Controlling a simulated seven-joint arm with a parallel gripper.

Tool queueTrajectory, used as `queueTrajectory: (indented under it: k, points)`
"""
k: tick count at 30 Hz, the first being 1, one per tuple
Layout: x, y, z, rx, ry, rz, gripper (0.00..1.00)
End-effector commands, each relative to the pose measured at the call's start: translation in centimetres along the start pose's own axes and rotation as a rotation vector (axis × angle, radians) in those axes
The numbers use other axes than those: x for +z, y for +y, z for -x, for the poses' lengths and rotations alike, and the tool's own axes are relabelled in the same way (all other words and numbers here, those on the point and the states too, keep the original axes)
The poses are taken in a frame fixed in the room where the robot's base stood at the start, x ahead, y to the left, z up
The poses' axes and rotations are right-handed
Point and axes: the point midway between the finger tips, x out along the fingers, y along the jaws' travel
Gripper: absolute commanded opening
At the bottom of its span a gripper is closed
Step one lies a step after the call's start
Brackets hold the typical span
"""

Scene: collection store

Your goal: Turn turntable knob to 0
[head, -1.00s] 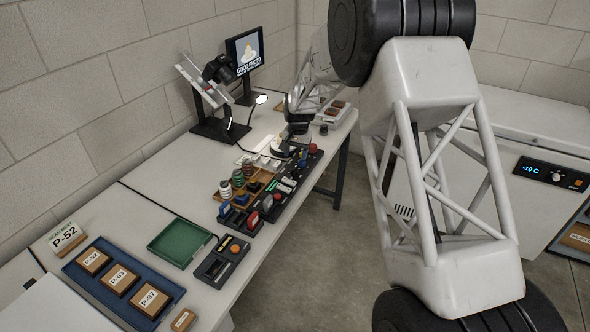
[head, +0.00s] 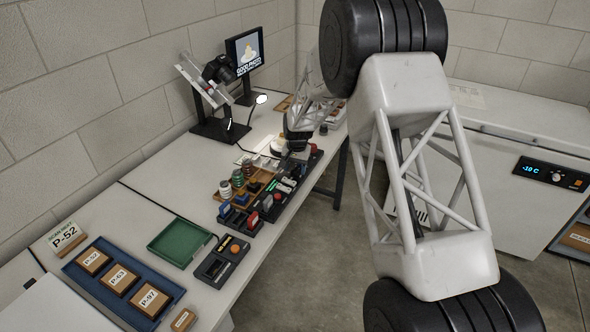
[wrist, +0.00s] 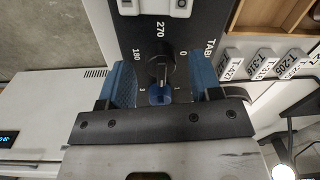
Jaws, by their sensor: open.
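The turntable knob (wrist: 160,70) is black and sits on a dark panel (wrist: 205,25) in the wrist view. Printed marks 270, 180 and 0 stand around it, with 0 to its right and 180 to its left. A pale line on the knob runs downward in the picture, away from 270; the mark there is hidden. My gripper (wrist: 161,80) is open, with one blue-padded finger on each side of the knob and gaps visible. In the head view my gripper (head: 297,142) is over the far end of the panel row, and the knob is hidden.
White number tags (wrist: 262,60) and a wooden tray (wrist: 265,14) lie right of the panel. In the head view, other control boxes (head: 222,262), a green tray (head: 178,243) and a camera stand (head: 212,128) share the bench. A white freezer (head: 520,170) stands at right.

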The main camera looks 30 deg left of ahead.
Motion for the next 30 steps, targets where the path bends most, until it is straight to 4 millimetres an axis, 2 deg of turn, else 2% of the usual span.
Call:
queueTrajectory:
  k: [4, 14, 23, 30]
  points:
    - [0.03, 0.01, -0.78, 0.001, -0.001, 0.000, 0.58]
    - [0.01, 0.01, -0.91, 0.000, 0.000, 0.000, 0.57]
    - [0.01, 0.02, -0.90, 0.000, 0.000, 0.000, 0.11]
    - [0.00, 0.04, -0.88, 0.000, -0.001, 0.010, 0.09]
